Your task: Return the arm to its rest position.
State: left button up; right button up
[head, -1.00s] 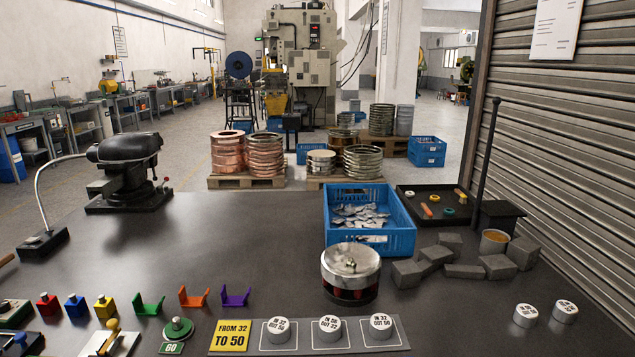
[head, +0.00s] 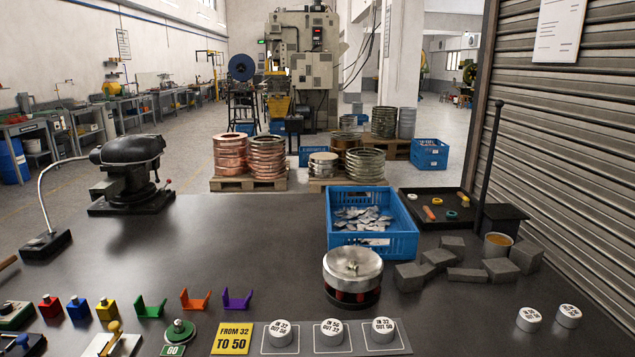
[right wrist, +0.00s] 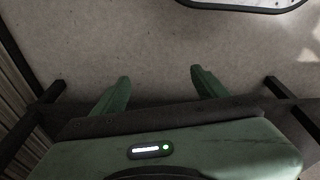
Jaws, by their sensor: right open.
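My right gripper (right wrist: 158,86) shows in the right wrist view with its two green fingers apart. Nothing is between them, and plain floor (right wrist: 160,50) lies beyond. Neither of my grippers nor my arms show in the head view. My left gripper is not in view.
The dark workbench (head: 200,260) holds a blue crate of metal pieces (head: 330,220), a round metal-topped pot (head: 352,270), a vise (head: 130,170) and grey blocks (head: 410,275). Labelled white discs (head: 331,330) stand along the front. The middle left of the bench is clear.

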jog(key=s+d+f+g, duration=0.1)
jog(key=s+d+f, duration=0.2)
jog(key=s+f, duration=1.3)
jog(key=shift+s+f, duration=0.25)
jog(key=shift+f, duration=0.35)
